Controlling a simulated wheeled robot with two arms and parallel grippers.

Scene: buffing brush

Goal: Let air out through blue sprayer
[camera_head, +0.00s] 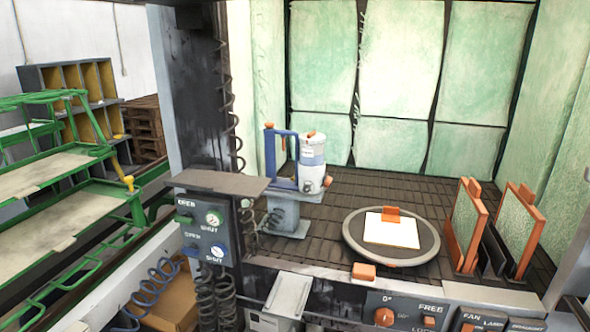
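The blue sprayer (271,155) stands upright on a grey pedestal (287,213) inside the booth, left of the turntable. Its blue frame joins a white canister (312,160) with a blue band and orange parts at the top and lower right. A hose is coiled beside the pedestal, and where it joins the sprayer is too small to tell. Neither my left nor my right gripper is in view.
A round turntable (359,252) bears a white square plate with an orange block. Orange-framed panels (466,225) stand at right. A control box (203,229) with gauges and coiled hoses is left of the pedestal. Green racks (60,205) stand far left. The booth's front has knobs.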

